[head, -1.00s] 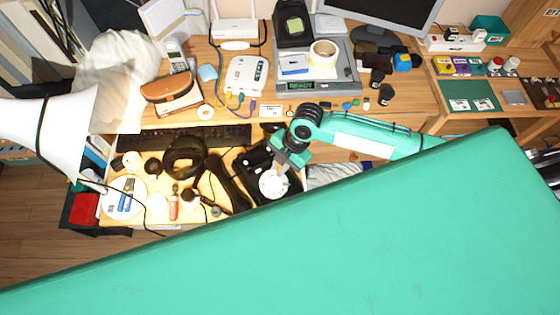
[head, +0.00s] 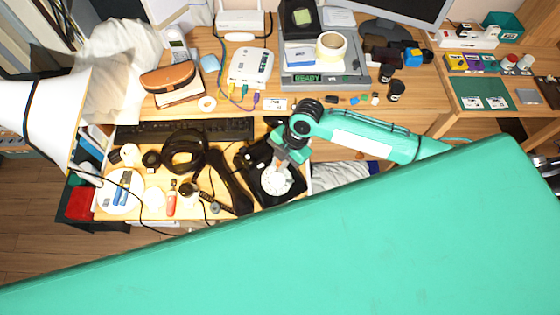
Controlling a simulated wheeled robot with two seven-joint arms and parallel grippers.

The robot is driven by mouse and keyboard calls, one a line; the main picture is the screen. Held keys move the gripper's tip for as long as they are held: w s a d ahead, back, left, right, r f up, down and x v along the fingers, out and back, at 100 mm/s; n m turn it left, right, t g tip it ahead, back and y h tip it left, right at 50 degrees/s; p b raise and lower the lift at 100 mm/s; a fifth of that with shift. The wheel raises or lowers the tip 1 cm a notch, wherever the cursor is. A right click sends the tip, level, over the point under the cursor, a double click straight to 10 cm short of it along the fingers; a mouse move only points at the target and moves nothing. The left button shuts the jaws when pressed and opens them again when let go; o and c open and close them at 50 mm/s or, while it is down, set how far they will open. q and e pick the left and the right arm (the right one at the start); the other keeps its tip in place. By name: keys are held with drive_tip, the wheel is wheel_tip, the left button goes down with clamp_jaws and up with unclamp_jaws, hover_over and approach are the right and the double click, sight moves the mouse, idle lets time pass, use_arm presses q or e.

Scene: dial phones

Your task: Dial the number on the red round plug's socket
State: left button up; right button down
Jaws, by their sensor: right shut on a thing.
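A black dial phone (head: 255,160) with a round white dial (head: 276,182) lies on the near light-wood surface. Its black handset (head: 231,186) appears to lie off the body, just to the left. My right gripper (head: 284,164) reaches down over the upper right of the dial and is shut at the dial; its fingertips are small and the exact contact is hard to see. A white socket strip (head: 467,38) with dark plugs stands at the back right. I cannot make out a red round plug or read any number there. My left gripper is not in view.
Black headphones (head: 184,152) and a white plate (head: 121,190) with blue items lie left of the phone. A keyboard (head: 185,130) lies behind. A grey device (head: 325,78) carrying a tape roll (head: 331,46) stands at the back. A white lamp (head: 40,112) stands far left.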

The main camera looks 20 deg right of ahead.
drive_tip(key=shift+w+f, duration=0.15)
drive_tip(key=shift+f, duration=0.2)
idle(0.5)
drive_tip(key=shift+w+a+f, duration=0.1)
drive_tip(key=shift+w+f, duration=0.1)
drive_tip(key=shift+f, duration=0.25)
idle(0.4)
drive_tip(key=shift+s+d+f, duration=0.15)
drive_tip(key=shift+s+d, duration=0.1)
drive_tip(key=shift+d, duration=0.35)
idle(0.4)
